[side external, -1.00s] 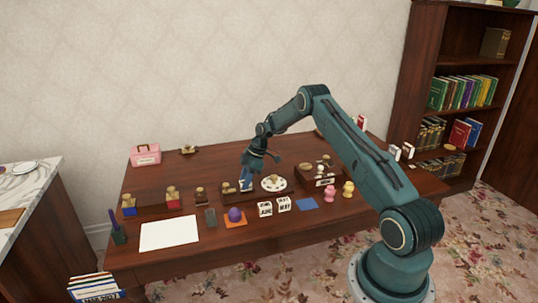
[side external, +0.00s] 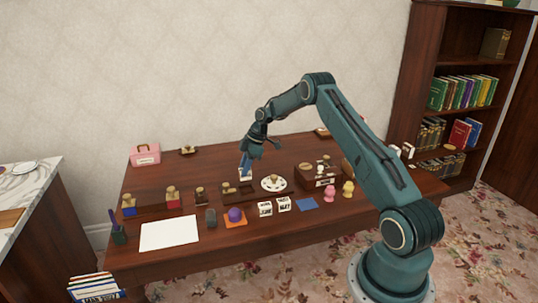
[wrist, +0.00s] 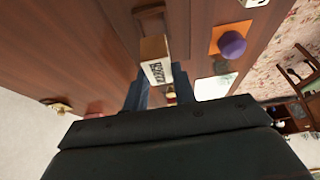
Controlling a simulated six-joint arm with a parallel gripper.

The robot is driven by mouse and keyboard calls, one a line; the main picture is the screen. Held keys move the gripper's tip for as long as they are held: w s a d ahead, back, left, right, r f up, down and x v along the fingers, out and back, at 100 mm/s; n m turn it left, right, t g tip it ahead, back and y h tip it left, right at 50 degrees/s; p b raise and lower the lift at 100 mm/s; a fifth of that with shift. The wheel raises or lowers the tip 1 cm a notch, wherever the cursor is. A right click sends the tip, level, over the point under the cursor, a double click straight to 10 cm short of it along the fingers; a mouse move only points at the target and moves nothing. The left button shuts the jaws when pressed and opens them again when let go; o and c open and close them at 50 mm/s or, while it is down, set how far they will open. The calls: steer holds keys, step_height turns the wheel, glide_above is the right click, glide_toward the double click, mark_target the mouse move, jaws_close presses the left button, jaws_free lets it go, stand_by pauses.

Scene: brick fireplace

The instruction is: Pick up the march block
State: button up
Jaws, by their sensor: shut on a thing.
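The march block (wrist: 157,72) is a white block with dark lettering on one face and a tan top side in the wrist view. It also shows as a small white block (side external: 245,175) in the side view. My gripper (side external: 246,165) is shut on it and holds it above the dark wooden tray (side external: 230,189). In the wrist view the block sits between the blue fingers of my gripper (wrist: 158,92). The fingers' contact with the block's sides is partly hidden.
Two white month blocks (side external: 275,206) stand in front of the tray. A white plate (side external: 273,184) is right of it, with a dark wooden box (side external: 318,181) beyond. A purple ball (side external: 235,214) sits on an orange square. White paper (side external: 170,233) lies at left.

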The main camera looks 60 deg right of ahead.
step_height(320, 180, up, 15)
steer(key=shift+f, duration=0.2)
stand_by(0.5)
